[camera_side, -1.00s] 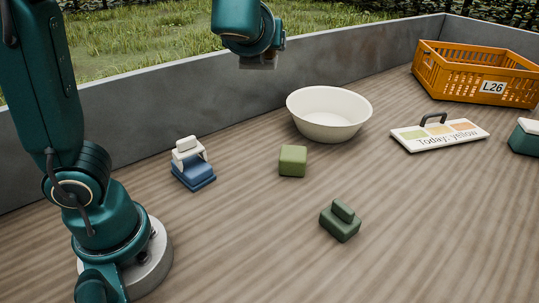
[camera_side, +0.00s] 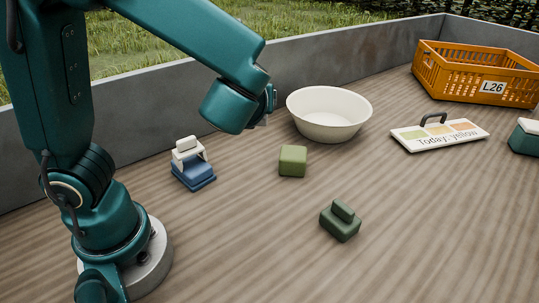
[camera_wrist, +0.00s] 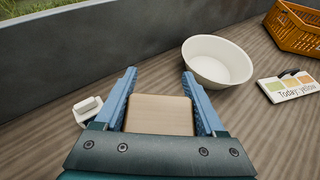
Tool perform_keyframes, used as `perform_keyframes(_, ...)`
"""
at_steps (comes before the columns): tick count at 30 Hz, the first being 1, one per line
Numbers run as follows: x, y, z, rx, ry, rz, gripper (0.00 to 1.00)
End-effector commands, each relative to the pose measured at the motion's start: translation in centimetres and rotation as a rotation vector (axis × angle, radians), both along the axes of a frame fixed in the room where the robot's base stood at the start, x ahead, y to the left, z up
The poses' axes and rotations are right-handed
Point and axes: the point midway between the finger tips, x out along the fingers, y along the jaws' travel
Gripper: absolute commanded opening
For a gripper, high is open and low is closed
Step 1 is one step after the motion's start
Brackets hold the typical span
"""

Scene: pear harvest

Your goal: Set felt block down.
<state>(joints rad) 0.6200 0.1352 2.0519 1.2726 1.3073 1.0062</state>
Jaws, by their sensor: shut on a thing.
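My gripper (camera_wrist: 159,84) is shut on a flat-faced tan block (camera_wrist: 160,113), which sits between its two blue fingers in the wrist view. It appears to be the felt block, though its material is hard to tell. In the side view my wrist hides the fingers and the block. The gripper is in the air left of the white bowl, above the tabletop (camera_side: 240,230). How high the block is above the table cannot be told.
A white bowl (camera_side: 328,117), a green cube (camera_side: 292,162), a dark green knobbed block (camera_side: 340,222) and a blue block with white top (camera_side: 193,170) stand nearby. A sign (camera_side: 440,138) and an orange crate (camera_side: 475,75) are at right. The front table is clear.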

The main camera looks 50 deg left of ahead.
Motion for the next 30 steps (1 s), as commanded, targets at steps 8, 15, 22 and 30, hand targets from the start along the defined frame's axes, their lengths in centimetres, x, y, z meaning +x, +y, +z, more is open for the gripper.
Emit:
perform_keyframes(8, -2.7, 0.8, -4.3, 0.006, 0.005, 0.410, 0.16)
perform_keyframes(15, -7.1, 0.5, -8.2, 0.005, 0.003, 0.914, 0.16)
perform_keyframes(22, -12.4, -2.7, -11.0, 0.007, 0.004, 1.569, 0.16)
perform_keyframes(30, -14.2, -8.6, -11.4, 0.006, 0.002, 2.287, 0.16)
